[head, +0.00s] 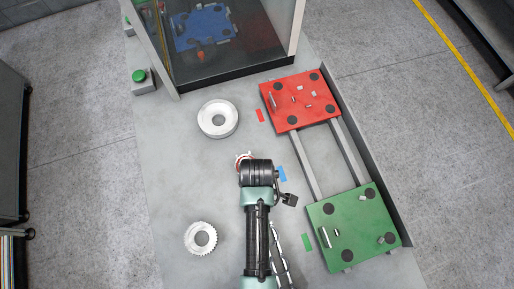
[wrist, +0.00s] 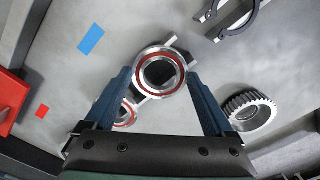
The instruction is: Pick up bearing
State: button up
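A silver bearing with a red inner ring (wrist: 137,72) sits between the two fingertips of my gripper (wrist: 159,75) in the wrist view. The fingers are apart by about its width and appear to press on its sides. Its height above the table cannot be told. A second, smaller-looking red-and-silver ring (wrist: 130,118) lies partly behind the left finger. In the head view my gripper (head: 257,172) points down over the middle of the table and hides the held bearing. A bit of a red-and-white ring (head: 242,157) shows just beyond it.
A large silver ring (head: 204,119) and a toothed gear (head: 190,238) lie on the grey table (head: 170,165). A red pallet (head: 284,114) and a green pallet (head: 360,235) with small parts stand at right, joined by rails. A glass-fronted enclosure (head: 235,75) stands at the back.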

jog(key=c, duration=0.7)
jog(key=shift+r, duration=0.1)
